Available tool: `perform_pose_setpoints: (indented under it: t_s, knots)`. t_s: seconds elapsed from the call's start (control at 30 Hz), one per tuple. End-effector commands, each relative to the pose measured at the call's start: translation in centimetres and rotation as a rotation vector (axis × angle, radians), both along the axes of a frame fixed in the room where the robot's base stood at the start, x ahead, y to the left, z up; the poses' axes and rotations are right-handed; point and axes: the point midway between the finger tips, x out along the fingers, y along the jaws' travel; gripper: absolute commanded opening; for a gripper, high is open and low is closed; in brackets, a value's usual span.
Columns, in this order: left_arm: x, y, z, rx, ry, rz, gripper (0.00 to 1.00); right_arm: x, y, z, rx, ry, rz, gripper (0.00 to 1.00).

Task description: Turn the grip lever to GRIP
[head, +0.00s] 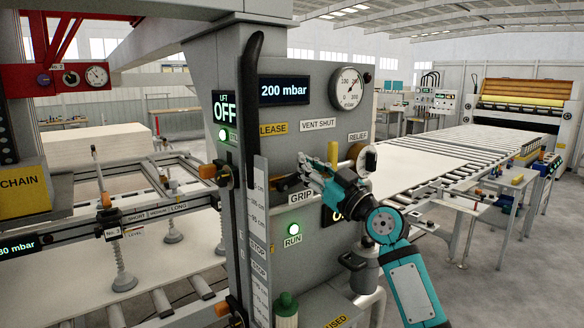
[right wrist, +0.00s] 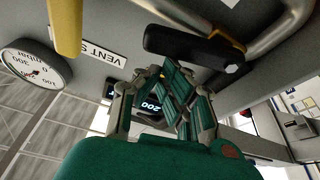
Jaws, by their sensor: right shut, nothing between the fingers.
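The grip lever is a black handle (head: 287,184) on the grey panel, just above the GRIP label (head: 301,196); a yellow RELEASE label (head: 272,129), partly hidden, is higher up. My right gripper (head: 307,167) is in front of the panel, shut and empty, its fingertips close to the lever. In the right wrist view a black handle (right wrist: 190,38) lies just beyond the shut fingers (right wrist: 165,88). I cannot tell whether they touch it. The lever's pivot is hidden by the gripper in the head view. My left gripper is not in view.
A yellow handle (head: 333,153) is right beside the gripper, near the RELIEF label (head: 359,136). A pressure gauge (head: 346,88) and a display reading 200 mbar (head: 284,90) sit above. A long black handle (head: 250,95) runs up the panel's left edge. A roller conveyor (head: 440,160) extends right.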

Motion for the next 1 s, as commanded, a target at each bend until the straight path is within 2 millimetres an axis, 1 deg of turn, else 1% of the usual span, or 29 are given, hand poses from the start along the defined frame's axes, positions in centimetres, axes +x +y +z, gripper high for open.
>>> perform_pose_setpoints:
  t_s: [0.03, 0.13, 0.4, 1.0]
  knots:
    - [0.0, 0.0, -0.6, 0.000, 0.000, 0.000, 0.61, 0.1, -0.1, -0.5, 0.027, 0.018, 0.000, 0.00]
    - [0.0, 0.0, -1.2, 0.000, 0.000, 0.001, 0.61, 0.2, -0.3, -0.8, 0.077, 0.055, 0.000, 0.00]
    - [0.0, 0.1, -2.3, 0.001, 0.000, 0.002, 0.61, 0.5, -0.7, -1.3, 0.071, 0.052, -0.001, 0.00]
    - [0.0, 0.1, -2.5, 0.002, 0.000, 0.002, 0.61, 0.5, -0.7, -1.4, 0.070, 0.055, 0.001, 0.00]
